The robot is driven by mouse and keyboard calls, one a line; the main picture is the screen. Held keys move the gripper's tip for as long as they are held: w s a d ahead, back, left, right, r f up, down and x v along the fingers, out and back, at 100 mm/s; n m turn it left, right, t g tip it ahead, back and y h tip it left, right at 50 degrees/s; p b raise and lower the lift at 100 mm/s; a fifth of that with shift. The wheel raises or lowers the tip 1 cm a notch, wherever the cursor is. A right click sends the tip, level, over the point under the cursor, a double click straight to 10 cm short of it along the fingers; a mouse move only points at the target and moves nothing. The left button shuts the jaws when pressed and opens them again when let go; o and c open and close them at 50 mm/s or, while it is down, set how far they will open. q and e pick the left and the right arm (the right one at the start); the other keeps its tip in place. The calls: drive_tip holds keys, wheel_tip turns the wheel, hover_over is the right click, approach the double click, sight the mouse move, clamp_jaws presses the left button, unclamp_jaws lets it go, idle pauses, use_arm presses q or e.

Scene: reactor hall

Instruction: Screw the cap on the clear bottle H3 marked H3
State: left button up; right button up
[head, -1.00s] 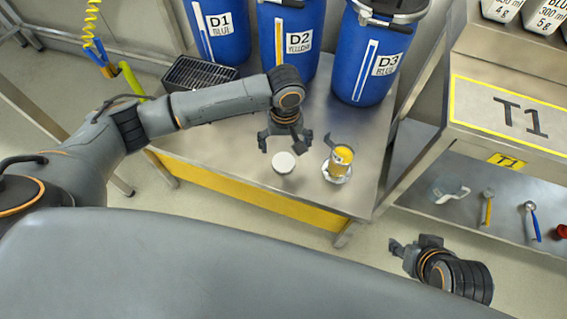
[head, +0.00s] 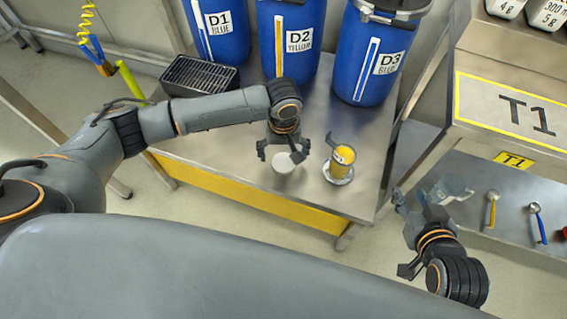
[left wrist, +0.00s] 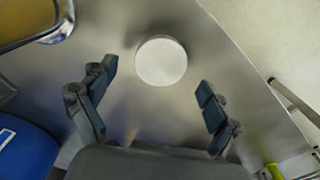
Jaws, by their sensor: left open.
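A round white cap (head: 282,164) lies on the metal table, flat side up. It also shows in the left wrist view (left wrist: 161,61). My left gripper (head: 283,156) is open above the cap, its fingers spread to either side and partly covering it in the head view. In the left wrist view the open fingers (left wrist: 155,98) are empty and the cap lies beyond them. A bottle with yellow contents (head: 342,160) stands in a metal holder to the cap's right; its marking is too small to read. My right gripper (head: 412,200) is off the table's right side; its opening is unclear.
Blue drums D1 (head: 222,50), D2 (head: 305,65) and D3 (head: 352,75) line the table's back. A dark grated tray (head: 200,92) stands left. Station T1 (head: 510,113) is at right, with a clear jug (head: 452,190) and scoops on its lower shelf.

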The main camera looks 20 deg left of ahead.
use_arm(q)
drive_tip(key=shift+f+b, duration=0.3)
drive_tip(key=shift+f, duration=0.65)
use_arm(e)
drive_tip(key=w+r+t, duration=0.1)
drive_tip(key=w+a+r+t, duration=0.1)
drive_tip(key=r, duration=0.1)
drive_tip(key=shift+w+a+y, duration=0.1)
drive_tip(key=shift+w+y, duration=0.2)
drive_tip(key=shift+y, duration=0.1)
use_arm(q)
drive_tip(key=c, duration=0.8)
